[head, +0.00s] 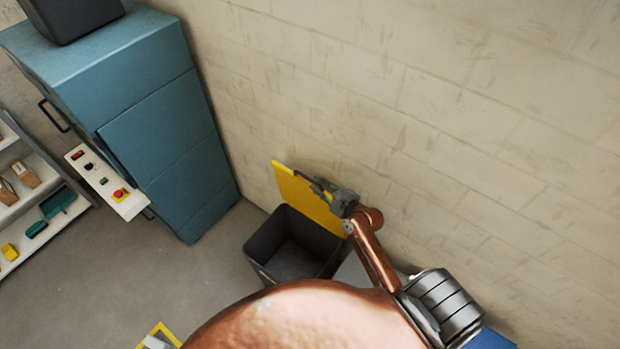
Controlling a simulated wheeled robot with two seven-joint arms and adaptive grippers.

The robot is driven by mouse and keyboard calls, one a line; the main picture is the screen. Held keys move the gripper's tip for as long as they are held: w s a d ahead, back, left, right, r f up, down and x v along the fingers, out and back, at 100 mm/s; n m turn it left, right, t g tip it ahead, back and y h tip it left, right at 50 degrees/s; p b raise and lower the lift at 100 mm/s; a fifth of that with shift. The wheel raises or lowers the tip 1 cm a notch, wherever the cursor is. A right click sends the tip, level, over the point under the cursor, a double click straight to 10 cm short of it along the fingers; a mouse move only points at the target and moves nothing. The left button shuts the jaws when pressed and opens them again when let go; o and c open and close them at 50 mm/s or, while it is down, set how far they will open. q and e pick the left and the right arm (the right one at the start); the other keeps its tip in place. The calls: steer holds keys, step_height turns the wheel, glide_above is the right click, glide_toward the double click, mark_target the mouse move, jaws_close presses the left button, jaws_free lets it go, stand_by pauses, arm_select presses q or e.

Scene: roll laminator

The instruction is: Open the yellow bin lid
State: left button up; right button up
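The yellow bin lid (297,194) stands raised and tilted near the wall, at the back of a dark grey bin (264,242). The bin's mouth is uncovered and its dark inside shows. My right gripper (322,189) is at the upper right edge of the lid, touching it or very close to it. Its fingers overlap the lid, and I cannot tell whether they are open or shut. My copper-coloured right arm covers the area right of and below the bin. My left gripper is not in view.
A blue cabinet (160,130) stands left of the bin, with a white control panel (106,181) at its side. White shelves (50,222) with small items are at the far left. The pale block wall (420,100) is close behind the lid. Grey floor (130,270) is clear between shelves and bin.

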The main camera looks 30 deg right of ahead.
mark_target(314, 182)
steer(key=shift+x, duration=2.4)
jaws_close()
steer(key=shift+a, duration=0.1)
